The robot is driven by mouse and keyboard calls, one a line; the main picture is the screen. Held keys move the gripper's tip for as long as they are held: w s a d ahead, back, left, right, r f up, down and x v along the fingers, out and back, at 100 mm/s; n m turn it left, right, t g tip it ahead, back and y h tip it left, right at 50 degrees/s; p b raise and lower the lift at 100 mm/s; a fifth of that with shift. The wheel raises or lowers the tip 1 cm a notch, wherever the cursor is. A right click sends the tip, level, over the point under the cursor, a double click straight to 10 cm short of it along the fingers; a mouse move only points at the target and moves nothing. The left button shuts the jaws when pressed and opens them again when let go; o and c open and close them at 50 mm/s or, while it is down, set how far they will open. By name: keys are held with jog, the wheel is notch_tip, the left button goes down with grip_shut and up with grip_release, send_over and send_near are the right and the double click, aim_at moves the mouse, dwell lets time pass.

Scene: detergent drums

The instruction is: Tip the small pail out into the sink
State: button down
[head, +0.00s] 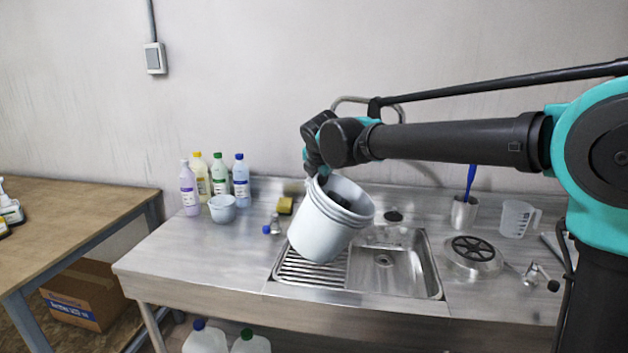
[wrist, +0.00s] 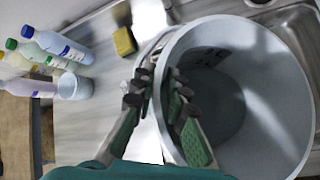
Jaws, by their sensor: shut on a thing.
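A pale grey-white pail (head: 325,226) hangs over the sink's ribbed left part, tilted with its mouth toward the upper right. My gripper (head: 318,178) is shut on the pail's rim at its upper left. In the wrist view my gripper's fingers (wrist: 165,88) straddle the pail's wall (wrist: 270,130), and its grey inside shows dark marks; I cannot tell whether it holds liquid. The steel sink (head: 428,268) lies below, its basin with the drain to the right of the pail. Part of the ribbed area is hidden behind the pail.
Several bottles (head: 218,178) and a small pale tub (head: 222,208) stand left on the counter. A yellow sponge (head: 285,206) lies behind the pail. A round drain part (head: 473,250), a cup with a blue brush (head: 464,212) and a clear jug (head: 517,218) stand right of the sink.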

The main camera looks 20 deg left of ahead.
jog(key=shift+w+d+r+m+y, duration=0.15)
jog(key=shift+d+y, duration=0.05)
jog(key=shift+d, duration=0.35)
jog(key=shift+w+d+r+m+y, duration=0.1)
jog(key=shift+d+y, duration=0.1)
jog(key=shift+d, duration=0.35)
jog(key=shift+w+d+r+m+y, duration=0.15)
jog(key=shift+d+y, duration=0.05)
jog(key=shift+d, duration=0.35)
jog(key=shift+w+d+m+g+y, duration=0.25)
jog(key=shift+d+y, duration=0.25)
jog(key=shift+d, duration=0.65)
jog(key=shift+w+d+m+g+y, duration=0.15)
jog(key=shift+w+d+y, duration=0.25)
jog(key=shift+d, duration=0.7)
jog(key=shift+w+d+m+y, duration=0.1)
jog(key=shift+d+m+y, duration=0.3)
jog(key=shift+d, duration=0.6)
jog(key=shift+w+d+f+y, duration=0.15)
jog(key=shift+d+y, duration=0.15)
jog(key=shift+d, duration=0.3)
jog(key=shift+w+d+f+y, duration=0.15)
jog(key=shift+d+y, duration=0.15)
jog(key=shift+d, duration=0.3)
jog(key=shift+d+f, duration=0.1)
jog(key=shift+d, duration=0.15)
jog(key=shift+w+d+f+m+y, duration=0.2)
jog(key=shift+d+m+y, duration=0.15)
jog(key=shift+d, duration=0.3)
